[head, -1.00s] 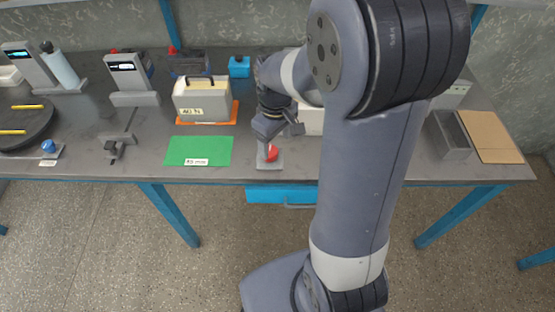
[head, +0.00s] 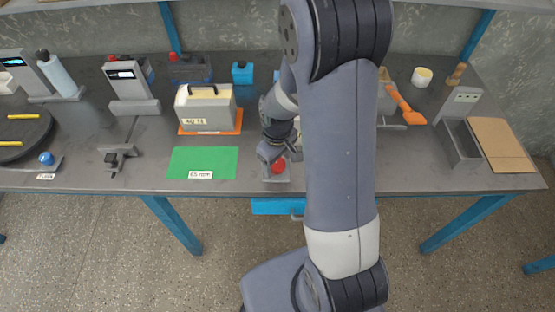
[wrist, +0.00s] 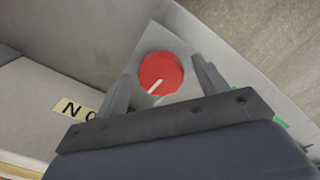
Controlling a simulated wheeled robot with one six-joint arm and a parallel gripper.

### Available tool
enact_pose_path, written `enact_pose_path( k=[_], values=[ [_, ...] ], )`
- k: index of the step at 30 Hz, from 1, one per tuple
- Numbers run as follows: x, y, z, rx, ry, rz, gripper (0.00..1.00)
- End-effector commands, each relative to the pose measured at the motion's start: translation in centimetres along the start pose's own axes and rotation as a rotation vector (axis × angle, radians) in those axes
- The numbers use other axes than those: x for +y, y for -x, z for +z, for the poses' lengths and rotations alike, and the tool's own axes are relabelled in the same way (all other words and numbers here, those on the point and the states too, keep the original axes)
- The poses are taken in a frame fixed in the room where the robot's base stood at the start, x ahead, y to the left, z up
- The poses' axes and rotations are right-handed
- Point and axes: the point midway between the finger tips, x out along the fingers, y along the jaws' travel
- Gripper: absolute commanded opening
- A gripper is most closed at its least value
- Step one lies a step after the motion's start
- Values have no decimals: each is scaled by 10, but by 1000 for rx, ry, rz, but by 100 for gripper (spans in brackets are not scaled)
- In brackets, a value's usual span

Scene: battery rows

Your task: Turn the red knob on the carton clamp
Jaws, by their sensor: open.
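The red knob (head: 278,167) sits near the front edge of the bench, on a small grey mount (head: 272,180). It also shows in the wrist view (wrist: 161,73), with a white pointer line slanting toward its lower left. My gripper (head: 275,153) is open, just above and behind the knob in the head view. In the wrist view its two fingers (wrist: 162,68) stand on either side of the knob, with visible gaps; I cannot tell whether they reach its depth. My arm hides much of the clamp area behind the knob.
A pale carton (wrist: 35,115) with a partly hidden label lies left in the wrist view. A green mat (head: 203,163) lies left of the knob, with a grey handled case (head: 205,112) behind it. An orange-handled tool (head: 405,105) and a grey bin (head: 462,145) stand right.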

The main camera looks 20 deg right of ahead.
Motion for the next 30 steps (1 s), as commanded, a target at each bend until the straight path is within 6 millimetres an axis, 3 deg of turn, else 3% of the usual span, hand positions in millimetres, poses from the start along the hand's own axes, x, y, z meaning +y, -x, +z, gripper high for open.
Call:
enact_pose_path(
  k=[17, 23, 30],
  values=[
    [0, 0, 0, 0, 0, 0, 24],
    [0, -1, 0, 0, -58, -1, 24],
    [-1, -1, 0, 0, -261, -2, 24]
  ],
)
